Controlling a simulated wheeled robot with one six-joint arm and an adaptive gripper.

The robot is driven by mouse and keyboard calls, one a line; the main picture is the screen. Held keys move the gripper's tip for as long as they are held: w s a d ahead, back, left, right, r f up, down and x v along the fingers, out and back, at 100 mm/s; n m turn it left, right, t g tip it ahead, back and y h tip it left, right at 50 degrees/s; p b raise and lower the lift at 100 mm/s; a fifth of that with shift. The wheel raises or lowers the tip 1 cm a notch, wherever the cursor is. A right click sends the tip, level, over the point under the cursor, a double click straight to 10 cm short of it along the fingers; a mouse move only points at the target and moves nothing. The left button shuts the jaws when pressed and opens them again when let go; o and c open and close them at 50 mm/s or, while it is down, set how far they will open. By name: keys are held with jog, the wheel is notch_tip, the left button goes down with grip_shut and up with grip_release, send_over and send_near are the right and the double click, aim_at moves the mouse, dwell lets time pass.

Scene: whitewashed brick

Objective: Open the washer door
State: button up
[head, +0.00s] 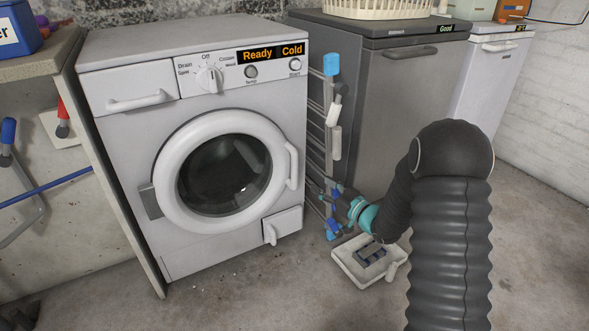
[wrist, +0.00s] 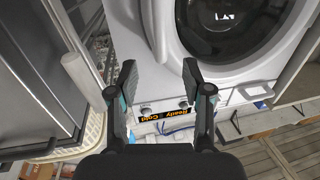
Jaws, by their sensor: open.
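The white washer (head: 130,215) stands at left centre in the head view. Its round door (head: 180,140), with a white ring and dark glass, looks shut. The door's white handle (head: 292,166) is an upright bar on the right side of the ring. My gripper (head: 335,195) is to the right of the washer front, lower than the handle and apart from it. In the wrist view the picture is turned over. My gripper (wrist: 159,78) is open and empty there, with the handle (wrist: 156,30) beyond the fingertips, near the door ring (wrist: 180,45).
A grey appliance (head: 405,110) and a white one (head: 485,75) stand to the right. A narrow rack (head: 318,125) with hanging items fills the gap beside the washer. A white tray (head: 345,262) lies on the floor below my gripper. Floor before the washer is clear.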

aim_at(297, 168)
jog(key=x, duration=1.3)
jog(key=shift+w+a, duration=0.2)
jog(key=shift+a, duration=0.05)
grip_shut()
